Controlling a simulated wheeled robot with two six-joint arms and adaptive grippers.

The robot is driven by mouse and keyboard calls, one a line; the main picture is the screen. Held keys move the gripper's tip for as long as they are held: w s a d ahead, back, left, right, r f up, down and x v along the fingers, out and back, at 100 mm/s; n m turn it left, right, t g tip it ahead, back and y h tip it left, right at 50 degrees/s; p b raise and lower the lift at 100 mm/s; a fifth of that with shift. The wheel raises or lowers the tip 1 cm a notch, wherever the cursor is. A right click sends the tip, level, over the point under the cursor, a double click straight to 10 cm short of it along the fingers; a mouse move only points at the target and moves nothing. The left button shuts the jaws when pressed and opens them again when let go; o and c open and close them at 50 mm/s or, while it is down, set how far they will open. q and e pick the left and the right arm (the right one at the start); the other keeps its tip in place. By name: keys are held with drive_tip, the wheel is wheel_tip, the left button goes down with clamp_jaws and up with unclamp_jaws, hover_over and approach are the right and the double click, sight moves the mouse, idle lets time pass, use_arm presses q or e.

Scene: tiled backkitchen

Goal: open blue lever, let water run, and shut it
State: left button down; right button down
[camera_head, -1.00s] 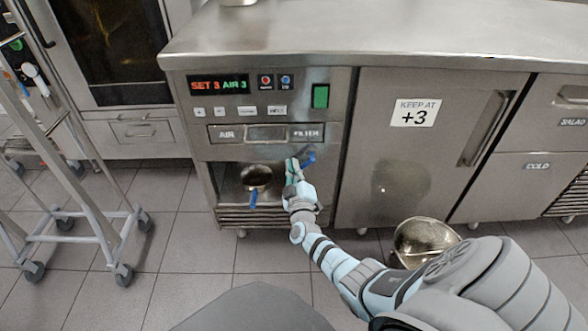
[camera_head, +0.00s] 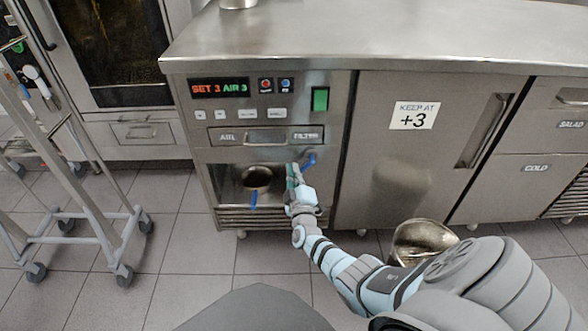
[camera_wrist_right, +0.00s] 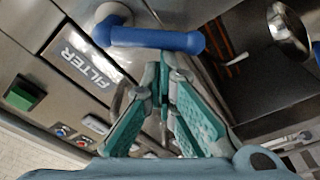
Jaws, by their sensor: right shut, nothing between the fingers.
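The blue lever (camera_head: 308,160) sits on the steel front, just right of the open recess and below the FILTER label. In the right wrist view the blue lever (camera_wrist_right: 155,40) lies crosswise from a round pale hub. My right gripper (camera_head: 293,168) is just left of the lever in the head view. In the wrist view the shut teal fingers (camera_wrist_right: 164,72) are just below the lever, with nothing between them; contact cannot be told. No running water is visible. My left gripper is out of view.
A round metal vessel (camera_head: 257,178) with a blue handle-like part stands in the recess (camera_head: 228,190). A metal bin (camera_head: 420,243) stands on the floor beside my right arm. A wheeled rack (camera_head: 95,215) is at left. Tiled floor between is clear.

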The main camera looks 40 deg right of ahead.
drive_tip(key=shift+d+f+n, duration=0.1)
drive_tip(key=shift+n, duration=0.3)
drive_tip(key=n, duration=0.1)
drive_tip(key=f+n+p, duration=0.1)
drive_tip(key=shift+s+d+n+y, duration=0.2)
drive_tip(key=shift+d+n+y, duration=0.05)
drive_tip(key=shift+n+y, duration=0.05)
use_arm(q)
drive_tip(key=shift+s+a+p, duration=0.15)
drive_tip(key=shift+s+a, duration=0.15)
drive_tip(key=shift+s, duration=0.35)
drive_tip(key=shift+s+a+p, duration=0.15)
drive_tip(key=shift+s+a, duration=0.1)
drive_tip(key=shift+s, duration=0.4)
use_arm(e)
drive_tip(key=shift+s+d+f+n, duration=0.15)
drive_tip(key=shift+f+n, duration=0.1)
drive_tip(key=shift+n, duration=0.3)
drive_tip(key=shift+s+d+f+n, duration=0.1)
drive_tip(key=shift+f+n, duration=0.15)
drive_tip(key=shift+n, duration=0.3)
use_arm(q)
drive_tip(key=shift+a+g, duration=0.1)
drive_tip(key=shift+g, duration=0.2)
use_arm(e)
drive_tip(key=shift+w, duration=0.1)
